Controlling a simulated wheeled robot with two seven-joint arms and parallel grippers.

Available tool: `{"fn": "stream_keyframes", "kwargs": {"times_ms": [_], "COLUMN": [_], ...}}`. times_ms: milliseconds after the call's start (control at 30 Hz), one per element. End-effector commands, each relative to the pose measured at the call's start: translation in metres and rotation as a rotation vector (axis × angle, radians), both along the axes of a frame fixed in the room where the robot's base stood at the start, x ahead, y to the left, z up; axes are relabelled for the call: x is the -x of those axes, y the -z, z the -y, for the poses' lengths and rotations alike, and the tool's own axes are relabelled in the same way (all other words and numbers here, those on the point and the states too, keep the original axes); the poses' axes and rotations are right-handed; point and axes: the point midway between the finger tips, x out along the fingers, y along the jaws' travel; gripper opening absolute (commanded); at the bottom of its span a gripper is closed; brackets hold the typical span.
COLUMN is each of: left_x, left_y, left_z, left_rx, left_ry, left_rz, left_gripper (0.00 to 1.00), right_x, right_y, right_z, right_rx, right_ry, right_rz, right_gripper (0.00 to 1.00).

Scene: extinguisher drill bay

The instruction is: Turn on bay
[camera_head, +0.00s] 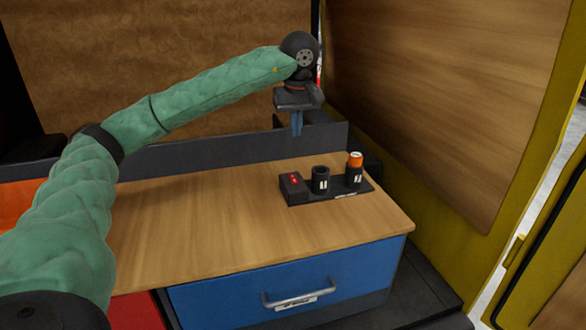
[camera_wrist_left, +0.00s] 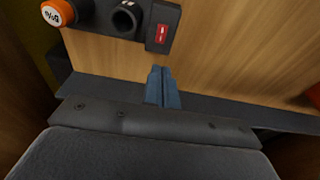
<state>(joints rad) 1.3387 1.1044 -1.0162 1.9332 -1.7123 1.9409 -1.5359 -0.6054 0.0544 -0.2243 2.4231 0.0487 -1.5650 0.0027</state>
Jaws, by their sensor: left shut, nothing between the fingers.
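A black bay unit (camera_head: 328,193) sits on the wooden worktop near its right back corner. At its left end is a block with a red switch (camera_head: 293,178). Beside it stand an empty black cup-shaped holder (camera_head: 320,180) and a second holder with an orange-capped item (camera_head: 355,160) in it. My left gripper (camera_head: 297,130) hangs pointing down above the back edge of the worktop, behind the unit, shut and empty. In the left wrist view the blue fingers (camera_wrist_left: 162,88) are together, apart from the red switch (camera_wrist_left: 162,33); the orange cap (camera_wrist_left: 57,12) shows at top left. My right gripper is not in view.
The wooden worktop (camera_head: 200,215) is clear to the left of the unit. A dark raised ledge (camera_head: 200,155) runs along its back. A blue drawer with a handle (camera_head: 298,294) is below. A wood-panelled yellow wall (camera_head: 450,90) stands close on the right.

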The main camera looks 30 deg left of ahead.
Motion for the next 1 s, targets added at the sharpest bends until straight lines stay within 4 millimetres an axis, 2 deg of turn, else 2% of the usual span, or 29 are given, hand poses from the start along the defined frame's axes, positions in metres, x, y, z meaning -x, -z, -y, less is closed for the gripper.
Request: {"fn": "stream_keyframes", "kwargs": {"times_ms": [400,567,1000], "left_x": [0.0,-0.001,-0.008], "left_y": [0.0,0.009,0.081], "left_z": [0.0,-0.002,-0.01], "left_rx": [-0.001,-0.002,-0.002], "left_ry": [-0.004,-0.004,-0.004], "left_rz": [0.0,-0.001,-0.003], "left_gripper": [0.0,0.0,0.0], "right_x": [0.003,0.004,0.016], "right_y": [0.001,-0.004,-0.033], "right_z": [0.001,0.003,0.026], "right_rx": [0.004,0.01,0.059], "right_ry": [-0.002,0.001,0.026], "right_rz": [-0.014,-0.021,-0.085], "right_gripper": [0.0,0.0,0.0]}}
